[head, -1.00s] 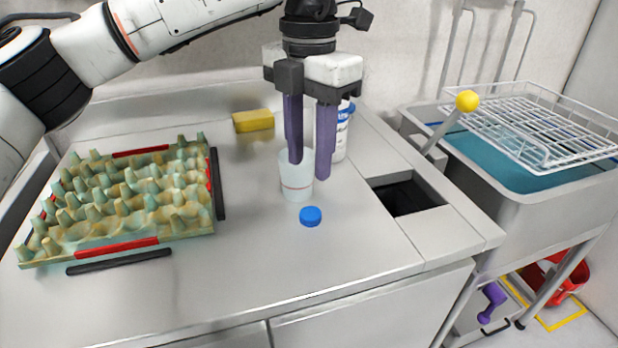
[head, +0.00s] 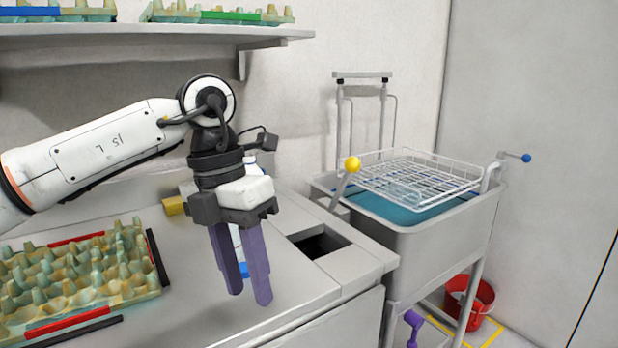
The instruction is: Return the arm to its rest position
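My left gripper (head: 249,296) hangs over the counter with its two purple fingers pointing down. A white bottle (head: 256,165) is mostly hidden behind the gripper. My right gripper is not in view.
An egg tray (head: 75,287) lies on the counter (head: 225,328) at the left. A yellow sponge (head: 174,206) lies behind. A square opening (head: 320,243) is in the counter's right part. A sink with a wire rack (head: 420,178) stands right; a shelf (head: 150,36) hangs above.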

